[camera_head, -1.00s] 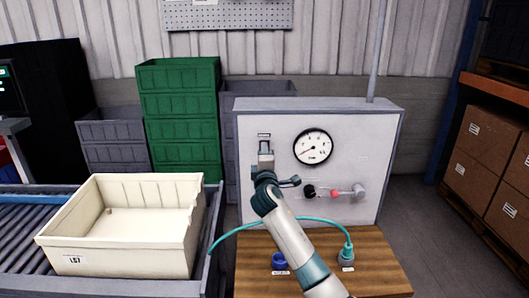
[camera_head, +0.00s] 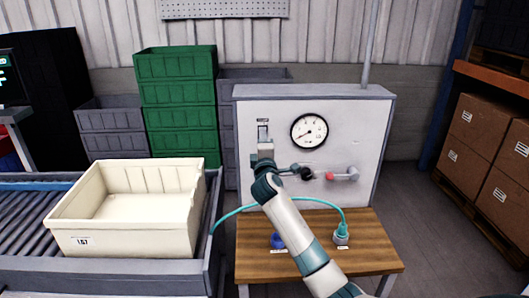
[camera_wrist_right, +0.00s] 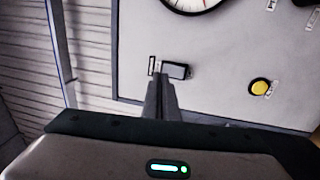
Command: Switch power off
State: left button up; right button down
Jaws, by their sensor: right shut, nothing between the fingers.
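A light grey control panel (camera_head: 350,115) stands at the back of a wooden bench. A small switch (camera_head: 263,133) under a label sits at the panel's upper left; it also shows in the right wrist view (camera_wrist_right: 177,70) as a dark block with a pale edge. My right gripper (camera_head: 263,148) is shut and empty just below the switch. In the right wrist view its fingertips (camera_wrist_right: 160,78) are close to the switch; I cannot tell whether they touch it. The switch's position is not clear. My left gripper is not in view.
The panel bears a round gauge (camera_head: 309,131), a black knob (camera_head: 306,174), a red-and-grey valve (camera_head: 342,175) and a yellow round part (camera_wrist_right: 260,88). A teal hose (camera_head: 235,212) curves over the wooden bench (camera_head: 370,240). A cream bin (camera_head: 125,235) stands on the left conveyor.

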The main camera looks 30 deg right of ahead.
jog(key=r+b+v, duration=0.2)
jog(key=v, duration=0.7)
jog(key=shift+s+a+b, duration=0.2)
jog(key=shift+s+b, duration=0.05)
jog(key=shift+b, duration=0.1)
jog(key=shift+r, duration=0.1)
